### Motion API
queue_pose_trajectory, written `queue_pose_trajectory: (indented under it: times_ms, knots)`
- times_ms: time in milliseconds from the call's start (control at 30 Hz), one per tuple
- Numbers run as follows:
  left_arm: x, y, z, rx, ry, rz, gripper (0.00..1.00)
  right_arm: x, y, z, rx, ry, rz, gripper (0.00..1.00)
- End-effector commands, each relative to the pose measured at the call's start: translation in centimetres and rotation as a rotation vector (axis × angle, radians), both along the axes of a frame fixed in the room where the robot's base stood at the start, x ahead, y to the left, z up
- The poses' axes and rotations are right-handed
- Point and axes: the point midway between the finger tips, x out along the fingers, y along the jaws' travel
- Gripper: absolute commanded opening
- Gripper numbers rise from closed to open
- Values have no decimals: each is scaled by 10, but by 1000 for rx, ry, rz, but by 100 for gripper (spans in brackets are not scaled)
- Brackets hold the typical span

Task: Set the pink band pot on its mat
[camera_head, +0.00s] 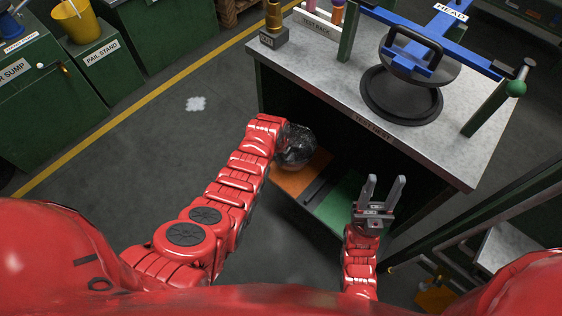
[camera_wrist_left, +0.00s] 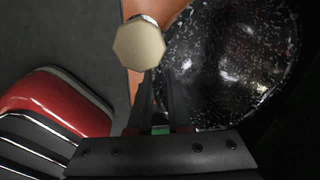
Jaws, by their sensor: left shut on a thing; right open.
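A black speckled pot (camera_head: 297,147) is beside the end of my left arm, over or at the far part of the orange mat (camera_head: 287,183) on the low shelf. I cannot tell whether it touches the mat. No pink band shows. In the left wrist view the speckled pot (camera_wrist_left: 235,60) fills the right side, with a pale octagonal knob (camera_wrist_left: 139,45) at its left. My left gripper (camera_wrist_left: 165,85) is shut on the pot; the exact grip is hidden. A green mat (camera_head: 341,207) lies right of the orange one. My right gripper (camera_head: 386,182) is open and empty above the green mat's right side.
A dark divider (camera_head: 322,181) separates the two mats. The bench top (camera_head: 310,70) overhangs the shelf, its front edge close behind the pot. A blue frame and black round test piece (camera_head: 402,95) stand on top. Dark rails (camera_head: 470,225) are at right.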

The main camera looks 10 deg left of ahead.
Motion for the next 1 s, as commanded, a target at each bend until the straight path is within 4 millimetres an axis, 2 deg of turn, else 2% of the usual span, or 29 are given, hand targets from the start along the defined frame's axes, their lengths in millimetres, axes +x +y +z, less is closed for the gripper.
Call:
queue_pose_trajectory:
  times_ms: [200, 567, 600, 733, 1000]
  knots:
    - [1, 0, -19, 0, -2, 1, 0, 0, 0, -5, 0, 0, 0, 48]
    - [1, 0, -22, -1, -4, 1, 0, 0, 0, -7, 0, 0, 0, 48]
    - [1, 0, -21, -1, -3, 1, 24, 0, 0, -6, 0, 0, 0, 48]
    - [1, 0, -21, 0, -2, 1, 47, 0, 0, -6, 0, 0, 0, 48]
    - [1, 0, -21, 0, -2, 1, 47, 0, 0, -6, 0, 0, 0, 48]
